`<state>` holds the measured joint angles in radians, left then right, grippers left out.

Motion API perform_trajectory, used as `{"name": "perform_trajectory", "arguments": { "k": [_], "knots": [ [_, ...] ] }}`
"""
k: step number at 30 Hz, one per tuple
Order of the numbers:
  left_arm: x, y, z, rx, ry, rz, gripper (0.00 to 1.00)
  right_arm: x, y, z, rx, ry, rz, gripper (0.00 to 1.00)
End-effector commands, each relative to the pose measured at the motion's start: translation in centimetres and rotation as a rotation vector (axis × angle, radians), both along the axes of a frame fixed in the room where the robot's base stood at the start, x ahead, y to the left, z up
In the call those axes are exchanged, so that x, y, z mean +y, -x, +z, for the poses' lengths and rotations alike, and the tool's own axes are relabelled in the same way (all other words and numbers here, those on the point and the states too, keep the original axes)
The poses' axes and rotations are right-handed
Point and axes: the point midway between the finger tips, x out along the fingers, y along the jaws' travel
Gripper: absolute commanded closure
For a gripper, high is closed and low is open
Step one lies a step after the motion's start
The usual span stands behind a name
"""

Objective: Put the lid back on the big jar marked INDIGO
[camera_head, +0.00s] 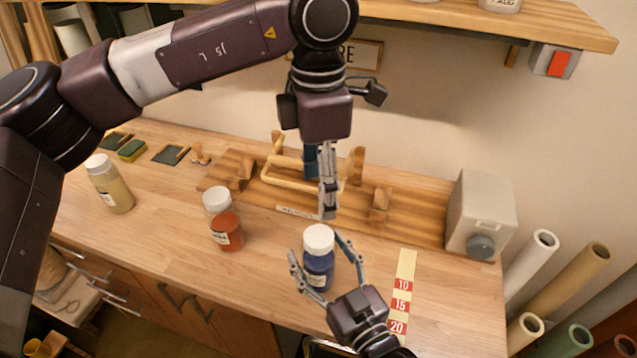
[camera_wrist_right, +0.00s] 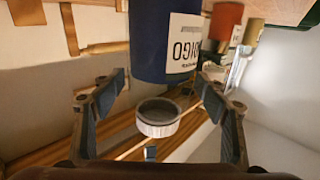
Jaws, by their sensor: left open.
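The big jar marked INDIGO (camera_head: 319,273) stands on the bench, filled with blue. Its label shows upside down in the right wrist view (camera_wrist_right: 186,42). The white lid (camera_head: 319,238) appears over the jar's top; in the right wrist view the lid (camera_wrist_right: 157,122) shows its hollow underside and a gap from the jar. What bears the lid, if anything, I cannot tell. My left gripper (camera_head: 327,212) is open, pointing down just above and behind the lid. My right gripper (camera_head: 315,244) is open, its fingers spread on both sides of the jar and lid without visible contact.
An orange jar (camera_head: 227,233) with a white lid stands left of the blue jar, and a yellowish jar (camera_head: 113,192) farther left. A wooden rack (camera_head: 232,170) lies behind. A grey box with a knob (camera_head: 482,215) and a numbered strip (camera_head: 406,268) are on the right.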

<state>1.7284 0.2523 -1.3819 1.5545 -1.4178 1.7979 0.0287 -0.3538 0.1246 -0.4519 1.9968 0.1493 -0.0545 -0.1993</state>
Motion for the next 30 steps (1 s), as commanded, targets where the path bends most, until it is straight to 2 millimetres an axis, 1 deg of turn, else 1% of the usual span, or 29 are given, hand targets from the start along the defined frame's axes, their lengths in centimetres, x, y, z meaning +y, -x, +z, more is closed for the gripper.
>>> {"name": "perform_trajectory", "arguments": {
  "k": [8, 11, 14, 24, 27, 30],
  "knots": [
    [0.0, 0.0, 0.0, 0.0, 0.0, 0.0, 0.39, 0.0, 0.1, -0.1, 0.001, 0.0, 0.0, 0.31],
    [0.0, 0.0, 0.0, 0.0, 0.0, 0.0, 0.39, -0.3, 0.6, -0.1, 0.002, 0.001, 0.0, 0.31],
    [0.0, 0.0, 0.0, 0.0, 0.0, 0.0, 0.39, -0.9, 1.7, -0.2, 0.004, 0.002, 0.0, 0.31],
    [0.0, 0.0, 0.0, 0.0, 0.0, 0.0, 0.39, -4.0, 7.8, -0.2, 0.004, 0.002, 0.001, 0.31],
    [0.0, 0.0, 0.0, 0.0, 0.0, 0.0, 0.39, -4.6, 9.1, -0.2, 0.004, 0.002, 0.001, 0.31],
    [0.0, 0.0, 0.0, 0.0, 0.0, 0.0, 0.39, -5.1, 10.0, -0.2, 0.003, 0.001, 0.0, 0.31]
  ]
}}
